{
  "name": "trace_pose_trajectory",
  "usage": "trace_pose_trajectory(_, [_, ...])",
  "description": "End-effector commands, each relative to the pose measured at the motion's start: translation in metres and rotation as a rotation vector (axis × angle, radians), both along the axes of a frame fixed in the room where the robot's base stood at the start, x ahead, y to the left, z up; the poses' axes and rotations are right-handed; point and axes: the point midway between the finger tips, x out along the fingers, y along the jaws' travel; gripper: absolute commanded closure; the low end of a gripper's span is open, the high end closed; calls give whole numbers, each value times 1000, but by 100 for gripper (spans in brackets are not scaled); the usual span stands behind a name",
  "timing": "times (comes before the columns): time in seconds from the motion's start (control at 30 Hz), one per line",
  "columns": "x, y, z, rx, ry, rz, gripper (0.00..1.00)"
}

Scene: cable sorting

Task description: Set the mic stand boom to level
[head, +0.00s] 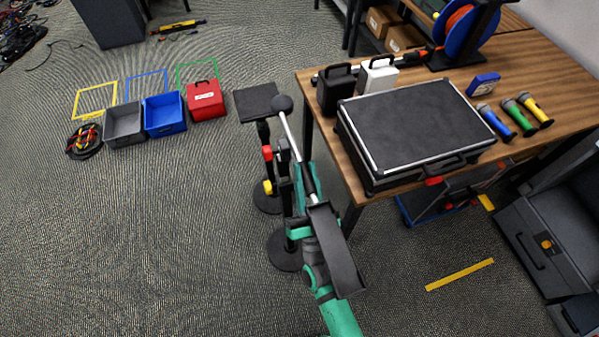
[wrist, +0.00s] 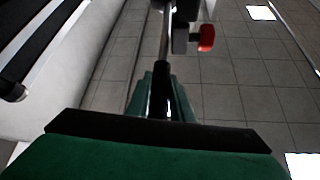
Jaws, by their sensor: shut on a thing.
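The mic stand boom (head: 291,132) is a thin silver rod with a dark round ball at its far end, beside the table's left edge. It slants in the head view, and I cannot tell its exact tilt. My teal gripper (head: 305,178) is shut on the boom's near part. In the wrist view, the boom (wrist: 166,45) runs up from between the fingers of my gripper (wrist: 160,98). A red knob (head: 267,153) shows beside the stand, and also in the wrist view (wrist: 206,38). A round dark base (head: 284,252) is partly hidden by my arm.
The wooden table (head: 331,134) on the right holds a large black case (head: 410,125), several microphones and a cable reel. A second stand with a yellow knob (head: 268,187) is close by.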

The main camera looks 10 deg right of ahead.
Motion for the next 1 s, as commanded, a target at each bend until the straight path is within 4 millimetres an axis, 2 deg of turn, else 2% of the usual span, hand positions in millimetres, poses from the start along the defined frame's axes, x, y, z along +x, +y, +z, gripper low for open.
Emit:
trace_pose_trajectory(0.5, [-1, -5, -2, 1, -12, -10, 100])
trace_pose_trajectory(0.53, [-1, -5, -2, 1, -12, -10, 73])
trace_pose_trajectory(0.6, [-1, -5, -2, 1, -12, -10, 61])
trace_pose_trajectory(1.0, [-7, -5, -6, 1, -10, -10, 61])
